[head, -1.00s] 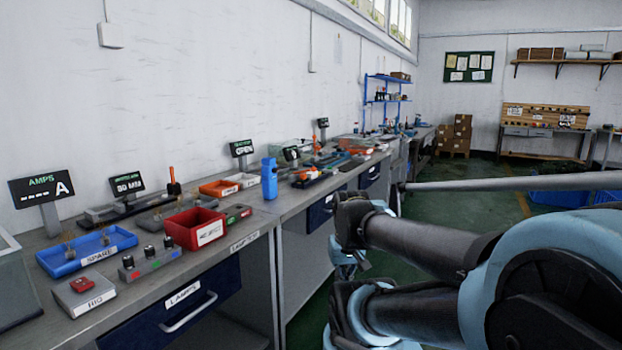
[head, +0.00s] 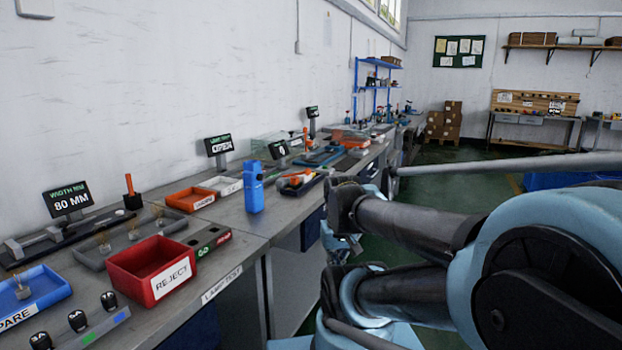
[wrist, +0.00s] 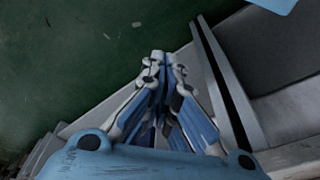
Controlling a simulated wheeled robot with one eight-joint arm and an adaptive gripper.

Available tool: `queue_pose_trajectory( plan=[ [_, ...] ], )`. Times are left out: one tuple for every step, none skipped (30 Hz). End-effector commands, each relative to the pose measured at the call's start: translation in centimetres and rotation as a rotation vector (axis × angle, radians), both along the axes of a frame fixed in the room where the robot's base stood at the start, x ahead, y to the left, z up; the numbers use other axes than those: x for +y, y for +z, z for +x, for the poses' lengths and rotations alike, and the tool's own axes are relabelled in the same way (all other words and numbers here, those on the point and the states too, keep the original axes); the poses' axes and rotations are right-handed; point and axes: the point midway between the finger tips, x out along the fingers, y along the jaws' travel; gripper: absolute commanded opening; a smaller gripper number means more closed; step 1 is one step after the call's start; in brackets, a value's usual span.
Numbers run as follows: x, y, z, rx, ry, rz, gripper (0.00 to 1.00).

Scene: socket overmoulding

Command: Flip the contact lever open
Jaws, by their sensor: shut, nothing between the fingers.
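I cannot tell for sure which part is the contact lever. An upright orange handle (head: 129,186) stands on the dark gauge at the left of the bench. My gripper (wrist: 160,62) is shut and empty in the wrist view. It hangs over the green floor in front of the bench, apart from both handles. In the head view it is partly hidden under my arm.
The long grey bench (head: 235,228) runs along the left wall. It bears a red REJECT bin (head: 137,281), a blue upright block (head: 254,190), an orange tray (head: 190,200) and a blue tray (head: 40,312).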

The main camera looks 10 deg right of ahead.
Motion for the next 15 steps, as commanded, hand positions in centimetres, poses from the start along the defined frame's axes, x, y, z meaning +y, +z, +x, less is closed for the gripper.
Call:
queue_pose_trajectory(
  plan=[
    [0.0,-0.02,-0.02,0.0,0.0,0.0,0.0],
    [0.0,-0.02,-0.02,0.0,0.0,0.0,0.0],
    [0.0,-0.02,-0.02,0.0,0.0,0.0,0.0],
    [0.0,-0.03,-0.03,0.0,0.0,0.0,0.0],
    [0.0,-0.03,-0.03,0.0,0.0,0.0,0.0],
    [0.0,-0.03,-0.03,0.0,0.0,0.0,0.0],
    [0.0,-0.03,-0.03,0.0,0.0,0.0,0.0],
    [0.0,-0.03,-0.03,0.0,0.0,0.0,0.0],
    [0.0,-0.03,-0.03,0.0,0.0,0.0,0.0],
    [0.0,-0.02,-0.02,0.0,0.0,0.0,0.0],
    [0.0,-0.02,-0.02,0.0,0.0,0.0,0.0],
    [0.01,0.28,-0.41,-0.006,-0.004,0.002,0.0],
    [0.05,0.51,-0.7,-0.01,-0.009,0.005,0.0],
    [0.09,0.67,-0.68,-0.011,-0.019,0.01,0.0],
    [0.21,0.93,-0.44,-0.011,-0.038,0.021,0.0]
  ],
)
